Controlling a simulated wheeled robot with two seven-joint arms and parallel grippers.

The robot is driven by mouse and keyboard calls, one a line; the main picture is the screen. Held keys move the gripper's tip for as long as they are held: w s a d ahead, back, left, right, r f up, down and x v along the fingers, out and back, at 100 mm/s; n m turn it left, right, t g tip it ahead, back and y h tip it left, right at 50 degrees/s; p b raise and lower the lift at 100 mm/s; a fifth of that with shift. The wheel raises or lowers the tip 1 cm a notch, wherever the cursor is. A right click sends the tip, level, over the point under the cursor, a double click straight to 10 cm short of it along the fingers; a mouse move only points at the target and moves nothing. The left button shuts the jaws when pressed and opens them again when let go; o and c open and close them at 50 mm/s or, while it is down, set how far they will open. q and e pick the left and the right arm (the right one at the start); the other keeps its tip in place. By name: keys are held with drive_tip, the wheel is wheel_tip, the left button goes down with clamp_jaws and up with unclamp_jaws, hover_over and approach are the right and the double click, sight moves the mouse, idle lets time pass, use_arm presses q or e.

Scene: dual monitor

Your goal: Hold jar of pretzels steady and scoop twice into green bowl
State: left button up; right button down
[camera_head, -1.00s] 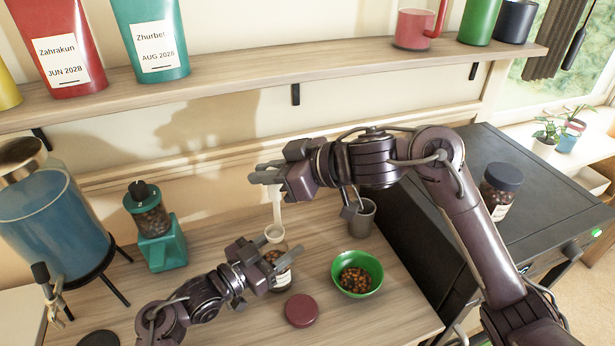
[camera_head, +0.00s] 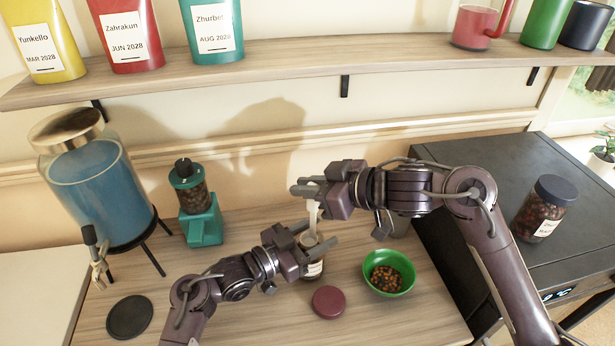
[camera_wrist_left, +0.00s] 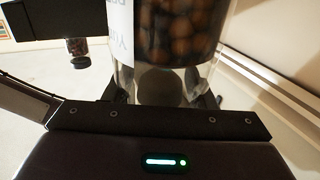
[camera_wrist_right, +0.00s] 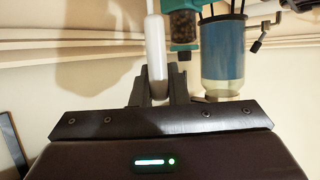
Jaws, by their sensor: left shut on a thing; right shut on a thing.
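The clear jar of brown pretzels (camera_head: 315,268) stands upright on the wooden counter, open at the top. My left gripper (camera_head: 316,243) is shut around it; the jar fills the left wrist view (camera_wrist_left: 180,40). My right gripper (camera_head: 303,188) is shut on the handle of a white scoop (camera_head: 313,212), above the jar. The handle also shows in the right wrist view (camera_wrist_right: 156,55). The scoop's lower end is at the jar's mouth and appears to be inside, mostly hidden. The green bowl (camera_head: 385,291), right of the jar, holds several brown pieces.
A dark red lid (camera_head: 328,301) lies between jar and bowl. A teal grinder (camera_head: 203,220) and a blue drink dispenser (camera_head: 100,190) stand left. A dark-lidded jar (camera_head: 540,210) stands on the black appliance (camera_head: 480,200).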

sight(308, 209)
drive_tip(key=shift+f, duration=3.25)
wheel_tip(308, 209, up, 13)
